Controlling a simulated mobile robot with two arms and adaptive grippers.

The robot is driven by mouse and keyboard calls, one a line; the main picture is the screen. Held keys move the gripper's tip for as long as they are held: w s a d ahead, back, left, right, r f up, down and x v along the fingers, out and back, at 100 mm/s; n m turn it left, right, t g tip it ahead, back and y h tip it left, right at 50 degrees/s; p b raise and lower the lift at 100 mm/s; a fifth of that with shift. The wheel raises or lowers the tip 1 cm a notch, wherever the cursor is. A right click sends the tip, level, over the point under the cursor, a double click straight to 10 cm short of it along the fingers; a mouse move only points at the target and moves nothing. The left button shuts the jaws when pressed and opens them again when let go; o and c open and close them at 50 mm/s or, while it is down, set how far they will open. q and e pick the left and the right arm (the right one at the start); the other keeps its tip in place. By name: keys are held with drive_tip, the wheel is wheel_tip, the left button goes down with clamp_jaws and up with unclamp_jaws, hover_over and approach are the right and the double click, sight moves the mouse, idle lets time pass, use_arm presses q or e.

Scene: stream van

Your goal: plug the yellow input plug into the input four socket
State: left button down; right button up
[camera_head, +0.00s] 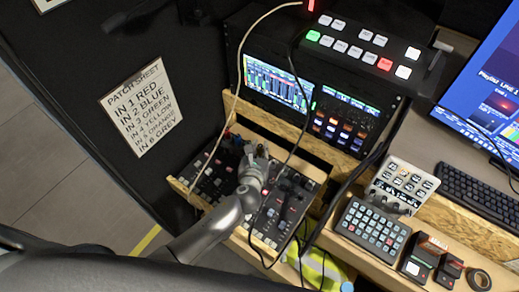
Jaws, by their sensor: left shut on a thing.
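My left gripper (256,166) reaches in from the lower left. It is over the sloped dark panel (279,217) with rows of small knobs and sockets, in a wooden-edged rack. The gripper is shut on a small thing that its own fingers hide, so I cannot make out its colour. The yellow input plug and the input four socket cannot be told apart here. A patch sheet (141,106) on the dark wall lists inputs by colour, with IN 4 as yellow. My right gripper is not in view.
A pale cable (239,62) and dark cables hang around the gripper. Behind are a lit screen (278,83) and a switcher with buttons (362,42). At right are a button pad (371,229), a keyboard (478,197) and a tape roll (479,279). A yellow item (322,269) lies below.

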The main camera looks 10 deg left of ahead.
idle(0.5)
use_arm(q)
drive_tip(key=shift+f+b, duration=0.5)
drive_tip(key=shift+f, duration=0.4)
drive_tip(key=c, duration=1.2)
unclamp_jaws()
drive_tip(key=shift+c, duration=0.2)
drive_tip(key=shift+f, duration=0.15)
drive_tip(key=shift+s+a+f, duration=0.1)
drive_tip(key=shift+s, duration=0.55)
drive_tip(key=v, duration=0.6)
drive_tip(key=r+v, duration=0.1)
drive_tip(key=v, duration=0.3)
drive_tip(key=shift+w+d, duration=0.15)
drive_tip(key=shift+d, duration=0.1)
drive_tip(key=shift+s+r, duration=0.25)
drive_tip(key=shift+s, duration=0.1)
